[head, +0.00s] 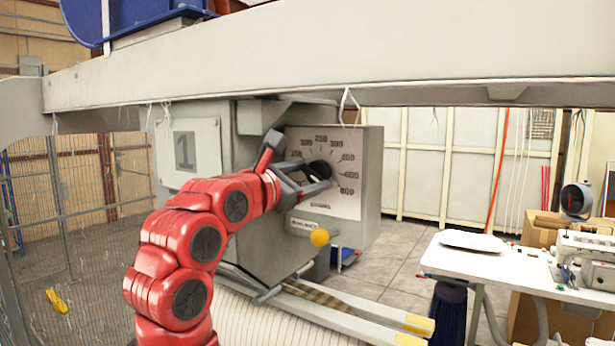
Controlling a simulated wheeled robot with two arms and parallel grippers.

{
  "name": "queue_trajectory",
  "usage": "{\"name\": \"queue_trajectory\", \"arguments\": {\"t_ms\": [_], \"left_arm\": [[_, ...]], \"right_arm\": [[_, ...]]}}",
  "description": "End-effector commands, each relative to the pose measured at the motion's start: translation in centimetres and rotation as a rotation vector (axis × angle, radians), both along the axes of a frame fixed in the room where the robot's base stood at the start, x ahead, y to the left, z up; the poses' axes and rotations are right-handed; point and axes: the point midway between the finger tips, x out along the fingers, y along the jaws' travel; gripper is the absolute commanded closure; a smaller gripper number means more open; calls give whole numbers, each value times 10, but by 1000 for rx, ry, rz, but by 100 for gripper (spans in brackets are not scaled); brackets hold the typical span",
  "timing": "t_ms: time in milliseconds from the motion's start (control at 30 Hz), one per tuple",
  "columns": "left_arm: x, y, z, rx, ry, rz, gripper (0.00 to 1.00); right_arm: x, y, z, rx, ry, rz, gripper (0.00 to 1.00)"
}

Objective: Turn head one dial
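The head one machine (200,185) is a grey housing with a plate marked "1". On its right is a pale dial face (345,150) with numbers in an arc. The black dial knob (320,167) sits near the middle of that face. The fingers hide part of the knob and face.
A long pale beam (330,50) crosses above the machine. A yellow ball-ended lever (319,237) sticks out below the dial. A white table (500,262) with a sewing machine (585,258) stands at right. Wire mesh fencing (85,210) is at left.

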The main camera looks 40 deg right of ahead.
Motion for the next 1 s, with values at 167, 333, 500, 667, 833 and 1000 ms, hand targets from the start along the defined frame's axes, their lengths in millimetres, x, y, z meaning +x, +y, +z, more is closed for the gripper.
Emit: {"name": "queue_trajectory", "arguments": {"t_ms": [167,333,500,667,833,1000], "left_arm": [[0,0,0,0,0,0,100],[0,0,-1,0,0,0,100],[0,0,-4,0,0,0,100],[0,0,-9,0,0,0,100],[0,0,-14,0,0,0,100],[0,0,-15,0,0,0,100]], "right_arm": [[0,0,0,0,0,-1,84],[0,0,-1,-1,4,-2,91],[-1,-1,-1,-14,35,-2,91],[0,-1,-1,-46,109,-2,91],[0,0,-2,-97,234,-1,91],[0,-1,-1,-157,383,0,91]]}}
